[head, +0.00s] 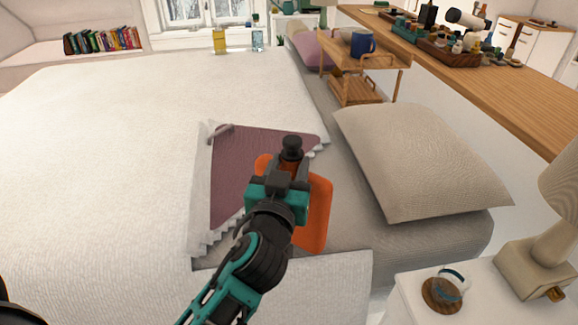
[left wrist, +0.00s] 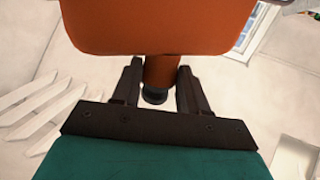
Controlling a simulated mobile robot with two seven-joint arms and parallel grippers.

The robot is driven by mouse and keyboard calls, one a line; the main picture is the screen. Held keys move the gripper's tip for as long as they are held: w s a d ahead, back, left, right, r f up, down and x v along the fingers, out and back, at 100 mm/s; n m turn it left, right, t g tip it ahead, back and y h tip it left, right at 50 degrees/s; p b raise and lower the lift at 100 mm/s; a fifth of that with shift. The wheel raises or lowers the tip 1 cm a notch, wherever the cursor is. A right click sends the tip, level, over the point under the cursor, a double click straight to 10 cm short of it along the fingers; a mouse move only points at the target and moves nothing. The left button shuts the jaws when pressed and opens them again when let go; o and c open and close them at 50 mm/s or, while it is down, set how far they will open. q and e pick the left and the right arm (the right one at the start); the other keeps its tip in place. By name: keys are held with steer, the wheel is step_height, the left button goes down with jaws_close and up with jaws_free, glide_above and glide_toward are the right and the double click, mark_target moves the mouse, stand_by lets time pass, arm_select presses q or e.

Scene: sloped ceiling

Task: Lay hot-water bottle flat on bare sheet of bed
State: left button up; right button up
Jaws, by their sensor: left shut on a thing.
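The orange hot-water bottle (head: 318,215) shows beyond and partly behind my left gripper (head: 290,168) in the head view, above the near right part of the bed. In the left wrist view its orange body (left wrist: 160,25) fills the top, and its neck (left wrist: 160,72) with a dark stopper sits between the two fingers. My left gripper is shut on the neck. The bed's bare beige sheet (head: 345,190) runs between a plum-coloured cloth (head: 245,165) and a pillow (head: 420,155). Whether the bottle touches the bed is hidden. My right gripper is out of view.
A wooden tray table (head: 345,55) with a blue mug (head: 362,43) stands toward the bed's head. A white bedside table (head: 410,300) with a lamp (head: 535,262) is at lower right. The white cover (head: 110,150) at left is clear.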

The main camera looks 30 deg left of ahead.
mark_target(300, 151)
arm_select(q)
steer(key=shift+r, duration=0.2)
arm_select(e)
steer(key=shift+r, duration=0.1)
arm_select(q)
steer(key=shift+w+r+p, duration=0.4)
steer(key=shift+p, duration=0.5)
steer(key=shift+w+d+r+p, duration=0.1)
steer(key=shift+w+p, duration=0.15)
steer(key=shift+p, duration=0.25)
steer(key=shift+w+g+p, duration=0.3)
steer(key=shift+g+p, duration=0.1)
steer(key=shift+p, duration=0.15)
steer(key=shift+w+d+p, duration=0.1)
steer(key=shift+w+p, duration=0.1)
steer(key=shift+p, duration=0.15)
steer(key=shift+w+r+p, duration=0.1)
steer(key=shift+w+p, duration=0.15)
steer(key=shift+p, duration=0.1)
steer(key=shift+w+m+p, duration=0.3)
steer(key=shift+p, duration=0.15)
steer(key=shift+f+g, duration=0.2)
steer(key=shift+g, duration=0.1)
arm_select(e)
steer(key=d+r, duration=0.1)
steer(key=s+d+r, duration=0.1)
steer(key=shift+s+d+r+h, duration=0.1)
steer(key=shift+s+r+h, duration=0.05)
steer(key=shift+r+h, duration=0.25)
